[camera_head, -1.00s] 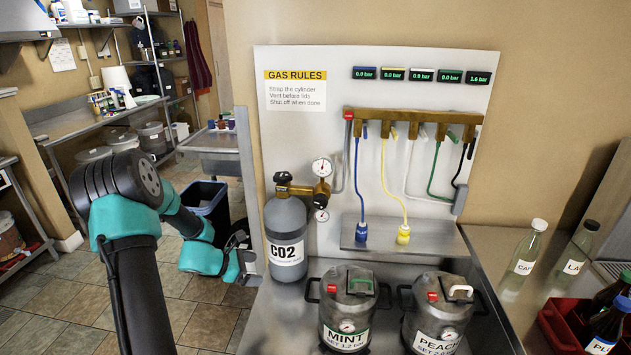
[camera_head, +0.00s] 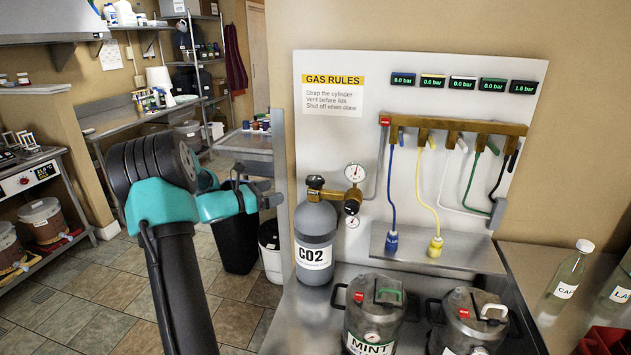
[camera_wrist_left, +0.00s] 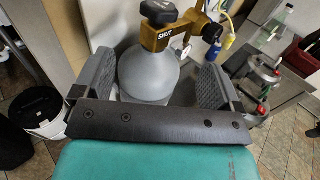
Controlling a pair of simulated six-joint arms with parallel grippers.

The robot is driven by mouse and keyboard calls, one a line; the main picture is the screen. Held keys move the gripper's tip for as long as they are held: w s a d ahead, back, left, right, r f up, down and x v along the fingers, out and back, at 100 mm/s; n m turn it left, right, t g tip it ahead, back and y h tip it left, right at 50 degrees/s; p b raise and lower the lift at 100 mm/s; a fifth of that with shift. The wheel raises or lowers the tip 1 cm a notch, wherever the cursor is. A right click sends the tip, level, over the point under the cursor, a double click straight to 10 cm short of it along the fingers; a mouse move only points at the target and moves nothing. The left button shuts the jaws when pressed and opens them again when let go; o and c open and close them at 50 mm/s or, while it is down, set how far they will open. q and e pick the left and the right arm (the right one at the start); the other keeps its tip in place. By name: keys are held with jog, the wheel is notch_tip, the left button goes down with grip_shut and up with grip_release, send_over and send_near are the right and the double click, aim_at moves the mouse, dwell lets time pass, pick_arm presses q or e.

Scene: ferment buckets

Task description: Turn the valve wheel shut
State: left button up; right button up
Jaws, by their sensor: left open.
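The black valve wheel (camera_head: 315,181) sits on top of the grey CO2 cylinder (camera_head: 314,232), beside a brass regulator (camera_head: 342,195) with round gauges. My left gripper (camera_head: 268,199) is just left of the cylinder, at about the height of its upper part, apart from the wheel. In the left wrist view the open, empty jaws (camera_wrist_left: 158,62) frame the cylinder (camera_wrist_left: 160,68). The wheel (camera_wrist_left: 158,12) is beyond the fingertips at the top edge, above a brass valve body marked SHUT (camera_wrist_left: 166,38). My right gripper is out of view.
Two kegs, MINT (camera_head: 374,312) and a second one (camera_head: 470,322), stand right of the cylinder on the steel counter (camera_head: 305,325). Hoses hang from a brass manifold (camera_head: 450,125). Bins (camera_head: 270,250) stand on the floor behind my arm.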

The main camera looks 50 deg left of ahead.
aim_at(315, 178)
pick_arm(q)
jog(key=x, duration=1.6)
jog(key=shift+w, duration=0.2)
jog(key=shift+c, duration=0.2)
jog(key=c, duration=0.9)
